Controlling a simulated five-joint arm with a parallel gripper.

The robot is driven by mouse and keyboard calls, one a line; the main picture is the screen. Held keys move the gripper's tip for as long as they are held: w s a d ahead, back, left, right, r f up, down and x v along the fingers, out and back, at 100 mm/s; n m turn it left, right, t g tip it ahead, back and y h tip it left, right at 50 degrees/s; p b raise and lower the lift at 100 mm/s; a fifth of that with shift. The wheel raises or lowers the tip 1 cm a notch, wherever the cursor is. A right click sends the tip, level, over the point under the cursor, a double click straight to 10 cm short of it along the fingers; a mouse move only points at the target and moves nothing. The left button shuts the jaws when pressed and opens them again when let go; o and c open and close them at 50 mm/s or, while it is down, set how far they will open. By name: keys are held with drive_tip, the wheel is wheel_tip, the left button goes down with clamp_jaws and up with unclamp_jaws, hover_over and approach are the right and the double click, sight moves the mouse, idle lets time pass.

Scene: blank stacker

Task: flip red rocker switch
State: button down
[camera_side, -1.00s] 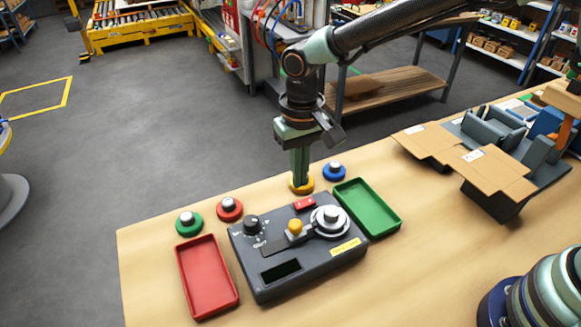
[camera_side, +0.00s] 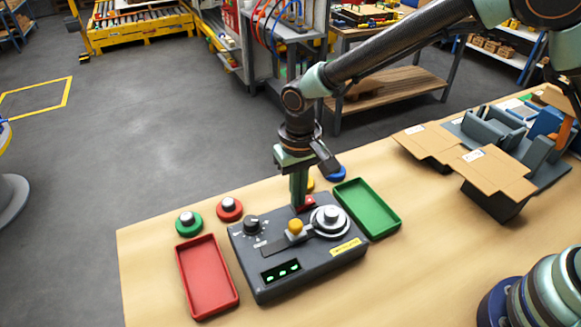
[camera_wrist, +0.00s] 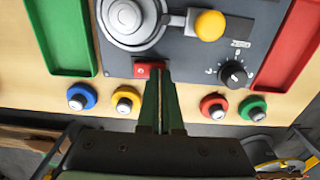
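The red rocker switch (camera_side: 307,203) sits at the back edge of the dark grey control box (camera_side: 290,277), next to the round silver platform. My gripper (camera_side: 299,207) points down right at the switch and hides part of it in the side view. In the wrist view the switch (camera_wrist: 147,70) shows just past the tips of my gripper (camera_wrist: 158,78). The fingers lie close together with nothing between them, so the gripper is shut. The tips look to be at or touching the switch. The display (camera_side: 281,271) on the box is lit with green characters.
The box carries a yellow-topped knob (camera_side: 295,227), a black dial (camera_side: 251,224) and the silver platform (camera_side: 330,219). A red tray (camera_side: 207,275) and a green tray (camera_side: 367,206) flank it. Coloured round buttons (camera_wrist: 213,106) line the table behind it.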

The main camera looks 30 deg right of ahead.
drive_tip(key=shift+d+f, duration=0.15)
drive_tip(key=shift+d, duration=0.1)
drive_tip(key=shift+d+r, duration=0.25)
drive_tip(key=shift+d, duration=0.35)
wheel_tip(320, 180, up, 14)
idle(0.5)
drive_tip(key=shift+s+a, duration=0.1)
drive_tip(key=shift+a, duration=0.6)
wheel_tip(320, 180, down, 14)
drive_tip(key=shift+f, duration=0.1)
idle(0.4)
